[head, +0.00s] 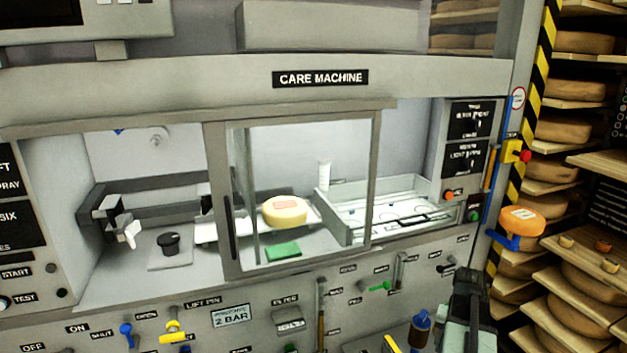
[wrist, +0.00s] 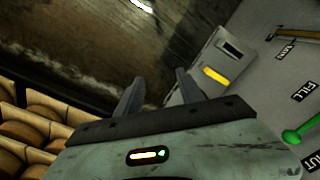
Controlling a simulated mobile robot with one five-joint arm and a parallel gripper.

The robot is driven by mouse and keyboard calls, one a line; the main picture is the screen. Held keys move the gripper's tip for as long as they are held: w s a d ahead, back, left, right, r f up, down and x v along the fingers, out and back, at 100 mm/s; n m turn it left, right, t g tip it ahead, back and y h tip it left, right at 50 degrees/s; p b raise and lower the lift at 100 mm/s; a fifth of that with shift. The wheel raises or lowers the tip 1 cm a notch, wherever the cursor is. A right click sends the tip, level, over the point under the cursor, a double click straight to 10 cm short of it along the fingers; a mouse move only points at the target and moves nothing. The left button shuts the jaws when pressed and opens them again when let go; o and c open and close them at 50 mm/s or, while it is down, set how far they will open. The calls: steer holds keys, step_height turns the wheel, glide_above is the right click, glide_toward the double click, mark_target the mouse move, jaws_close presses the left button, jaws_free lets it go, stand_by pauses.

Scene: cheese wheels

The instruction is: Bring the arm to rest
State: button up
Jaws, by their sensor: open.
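My gripper (wrist: 157,88) shows in the wrist view with its two dark fingers apart and nothing between them. Beyond the fingers is a dark brown, worn surface, and the grey machine panel (wrist: 262,78) is to the right. In the head view, part of my arm and gripper (head: 468,290) stands at the lower right, in front of the machine's lower panel. Its fingertips cannot be made out clearly there. No held object shows in either view.
The care machine (head: 420,75) has a framed glass door (head: 375,180) before a cheese wheel (head: 285,211) and green pad (head: 283,251). Levers and a green handle (head: 380,286) jut from its panel near my arm. Cheese shelves (head: 575,245) and an orange wheel (head: 520,222) stand right.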

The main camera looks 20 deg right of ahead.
steer(key=w+a+r+n+p, duration=0.1)
steer(key=w+a+r+n, duration=0.1)
steer(key=w+a, duration=0.5)
steer(key=w+a+r+n+p, duration=0.15)
steer(key=w+a, duration=0.25)
steer(key=a, duration=0.7)
steer(key=a+r+n+p, duration=0.1)
steer(key=a+n, duration=0.5)
steer(key=a, duration=1.7)
steer(key=shift+w+a+r+p, duration=0.3)
steer(key=shift+a+r+p, duration=0.1)
steer(key=shift+p, duration=0.3)
